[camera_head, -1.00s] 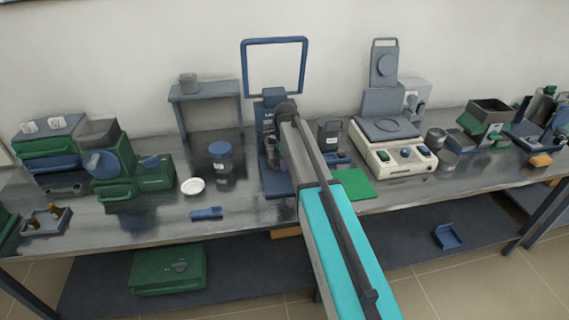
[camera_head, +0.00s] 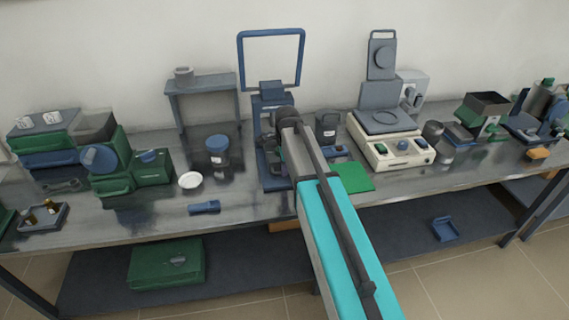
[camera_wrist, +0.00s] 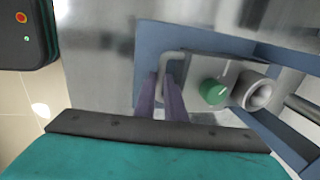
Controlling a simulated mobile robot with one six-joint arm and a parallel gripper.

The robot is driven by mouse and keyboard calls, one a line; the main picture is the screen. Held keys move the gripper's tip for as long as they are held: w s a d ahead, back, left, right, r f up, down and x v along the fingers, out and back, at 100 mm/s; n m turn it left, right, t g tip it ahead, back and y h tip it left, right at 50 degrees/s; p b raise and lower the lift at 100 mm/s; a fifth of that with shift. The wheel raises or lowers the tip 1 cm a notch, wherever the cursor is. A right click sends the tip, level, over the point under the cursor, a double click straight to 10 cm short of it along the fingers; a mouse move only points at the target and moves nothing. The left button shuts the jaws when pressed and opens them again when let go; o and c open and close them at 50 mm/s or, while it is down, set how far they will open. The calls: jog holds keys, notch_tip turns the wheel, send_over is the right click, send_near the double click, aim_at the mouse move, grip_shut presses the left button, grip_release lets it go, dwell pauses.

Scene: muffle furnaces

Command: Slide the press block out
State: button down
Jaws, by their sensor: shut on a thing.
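The press (camera_head: 271,110), a blue stand with a tall square loop on top, stands on the bench in the head view. My arm covers much of its lower part. In the wrist view, the press block (camera_wrist: 201,71) is a grey block with a green knob, a round grey socket and a bent grey loop handle (camera_wrist: 168,60) at its left. It sits between blue walls (camera_wrist: 215,42). My gripper (camera_wrist: 162,97) has its two purple fingers at the loop handle, shut on it. The exact contact is partly hidden. In the head view my fingers are hidden behind my arm.
A green mat (camera_head: 353,177) and a cream hotplate (camera_head: 390,145) lie right of the press. A dark jar with a blue lid (camera_head: 218,150), a white dish (camera_head: 190,180) and a small blue piece (camera_head: 204,207) lie left. Bare bench shows at front left.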

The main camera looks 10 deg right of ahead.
jog(key=shift+s, duration=2.65)
jog(key=c, duration=1.8)
grip_release()
jog(key=shift+s, duration=0.1)
jog(key=shift+r, duration=0.15)
jog(key=shift+r, duration=0.7)
jog(key=shift+s+r+b, duration=0.4)
jog(key=shift+r, duration=1.55)
jog(key=shift+s+r+b, duration=0.45)
jog(key=shift+r, duration=1.55)
jog(key=shift+s+r+b, duration=0.4)
jog(key=shift+r, duration=1.55)
jog(key=shift+s, duration=0.1)
